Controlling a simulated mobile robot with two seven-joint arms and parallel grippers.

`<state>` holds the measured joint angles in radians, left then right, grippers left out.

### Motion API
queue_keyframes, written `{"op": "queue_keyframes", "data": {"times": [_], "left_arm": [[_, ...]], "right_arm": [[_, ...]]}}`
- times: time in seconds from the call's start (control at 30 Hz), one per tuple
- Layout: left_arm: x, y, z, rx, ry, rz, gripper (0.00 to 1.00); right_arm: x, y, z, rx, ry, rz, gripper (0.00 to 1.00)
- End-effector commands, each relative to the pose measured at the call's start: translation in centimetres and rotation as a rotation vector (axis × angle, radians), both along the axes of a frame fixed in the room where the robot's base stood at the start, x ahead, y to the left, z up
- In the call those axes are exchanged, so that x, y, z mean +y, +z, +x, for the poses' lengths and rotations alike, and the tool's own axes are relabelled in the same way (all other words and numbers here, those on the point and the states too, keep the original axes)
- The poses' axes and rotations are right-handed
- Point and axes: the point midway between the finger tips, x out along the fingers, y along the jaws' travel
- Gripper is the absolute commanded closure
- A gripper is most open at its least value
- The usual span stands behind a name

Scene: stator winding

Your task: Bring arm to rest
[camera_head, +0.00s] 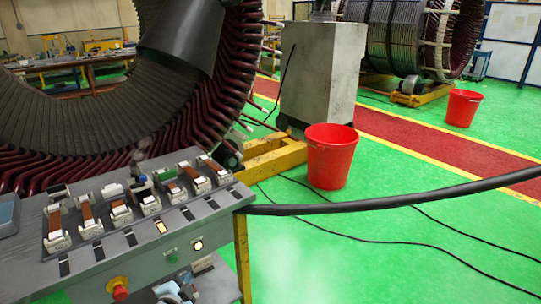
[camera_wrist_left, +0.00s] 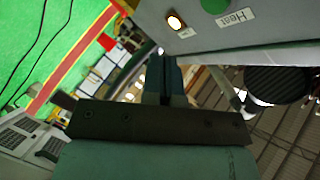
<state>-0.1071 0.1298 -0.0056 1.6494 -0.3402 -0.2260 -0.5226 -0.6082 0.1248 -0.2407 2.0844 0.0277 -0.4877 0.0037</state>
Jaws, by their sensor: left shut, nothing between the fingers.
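My left gripper (camera_head: 172,289) shows at the bottom of the head view, low by the front of the grey control console, partly cut off by the frame edge. In the left wrist view its dark fingers (camera_wrist_left: 166,75) are together with nothing between them. They are apart from the console's front panel (camera_wrist_left: 225,37), which carries a lit lamp (camera_wrist_left: 176,21) and a green button (camera_wrist_left: 215,5) labelled Heat. My right gripper is in neither view.
The control console (camera_head: 130,255) has several rocker-like switches on top and a red stop knob (camera_head: 120,292) in front. A large stator (camera_head: 90,120) stands behind it. A red bucket (camera_head: 331,160) and a thick black cable (camera_head: 400,201) are at the right. Green floor (camera_head: 340,260) lies right of the console.

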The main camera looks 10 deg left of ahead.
Motion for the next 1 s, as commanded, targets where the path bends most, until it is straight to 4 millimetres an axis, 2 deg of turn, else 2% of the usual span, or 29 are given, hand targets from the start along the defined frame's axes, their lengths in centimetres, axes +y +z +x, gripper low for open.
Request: {"op": "queue_keyframes", "data": {"times": [0.07, 0.17, 0.3, 0.5, 0.67, 0.7, 0.87, 1.0], "left_arm": [[-0.9, -0.6, -1.3, 0.018, -0.004, -0.044, 1.00], [-3.3, -2.0, -4.9, 0.072, -0.005, -0.178, 1.00], [-7.9, -3.7, -11.8, 0.187, 0.010, -0.450, 1.00], [-13.2, -4.2, -19.9, 0.343, 0.056, -0.770, 1.00], [-16.8, -3.5, -25.6, 0.466, 0.106, -0.989, 1.00], [-16.3, -1.5, -24.9, 0.449, 0.100, -0.971, 1.00], [-16.0, 1.6, -24.9, 0.437, 0.093, -0.951, 1.00], [-15.8, 4.8, -25.1, 0.429, 0.085, -0.935, 1.00]], "right_arm": [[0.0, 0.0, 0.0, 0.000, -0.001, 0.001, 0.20], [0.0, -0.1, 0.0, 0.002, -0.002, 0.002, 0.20], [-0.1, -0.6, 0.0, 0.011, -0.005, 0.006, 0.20], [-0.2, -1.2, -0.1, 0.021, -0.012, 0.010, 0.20], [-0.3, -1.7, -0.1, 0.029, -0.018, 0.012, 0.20], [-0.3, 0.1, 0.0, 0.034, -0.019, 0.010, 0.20], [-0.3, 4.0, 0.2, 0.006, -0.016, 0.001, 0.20], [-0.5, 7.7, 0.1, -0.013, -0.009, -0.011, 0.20]]}}
